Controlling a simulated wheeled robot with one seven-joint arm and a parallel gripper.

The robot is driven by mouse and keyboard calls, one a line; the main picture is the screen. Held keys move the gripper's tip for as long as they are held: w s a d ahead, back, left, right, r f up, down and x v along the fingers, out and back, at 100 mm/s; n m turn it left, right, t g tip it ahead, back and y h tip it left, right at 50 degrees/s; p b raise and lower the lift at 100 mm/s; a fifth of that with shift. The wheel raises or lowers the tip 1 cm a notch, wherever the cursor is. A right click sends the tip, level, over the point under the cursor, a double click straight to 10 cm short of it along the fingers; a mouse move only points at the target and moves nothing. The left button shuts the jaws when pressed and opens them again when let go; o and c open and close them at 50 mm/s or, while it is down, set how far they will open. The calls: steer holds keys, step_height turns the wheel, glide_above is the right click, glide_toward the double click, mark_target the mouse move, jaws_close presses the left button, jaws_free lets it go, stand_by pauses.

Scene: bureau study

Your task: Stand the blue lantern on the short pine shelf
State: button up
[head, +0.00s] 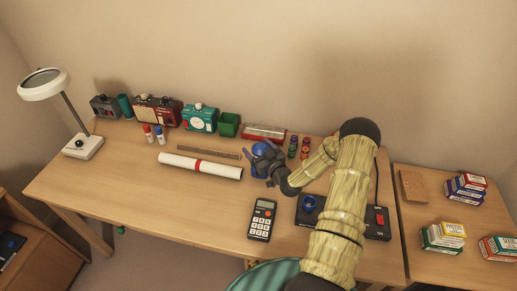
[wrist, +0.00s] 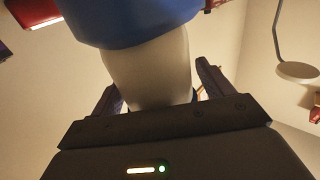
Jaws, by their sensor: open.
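The blue lantern (head: 259,149) stands near the back of the desk, partly hidden by my gripper (head: 263,163). In the wrist view its blue part (wrist: 130,20) and pale body (wrist: 150,72) fill the middle. My gripper (wrist: 155,95) is open, with one finger on each side of the pale body. I cannot tell whether the fingers touch it. I cannot make out a short pine shelf for certain in either view.
A white roll with a red band (head: 201,166) and a brown strip (head: 207,152) lie left of my gripper. A calculator (head: 262,220) lies in front. A red-lidded case (head: 263,132) and small bottles (head: 292,147) are close behind. Desk space at front left is clear.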

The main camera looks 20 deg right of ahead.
steer(key=shift+s+r, duration=0.1)
steer(key=s+d+b, duration=0.1)
steer(key=s+b, duration=0.1)
steer(key=s, duration=0.9)
steer(key=shift+s+d+b, duration=0.4)
steer(key=shift+w, duration=0.2)
steer(key=a+r+n+g+h, duration=0.1)
steer(key=a+r+n+g, duration=0.15)
steer(key=a+g, duration=0.55)
steer(key=s+a+r+m+g+h, duration=0.1)
steer(key=s+a+r+m+g, duration=0.1)
steer(key=s+r, duration=0.4)
steer(key=s+a+r+m+g, duration=0.2)
steer(key=s+a+r+g, duration=0.3)
steer(key=s, duration=0.6)
steer(key=shift+a+r+h, duration=0.4)
steer(key=shift+a+r, duration=0.2)
steer(key=shift+a, duration=0.05)
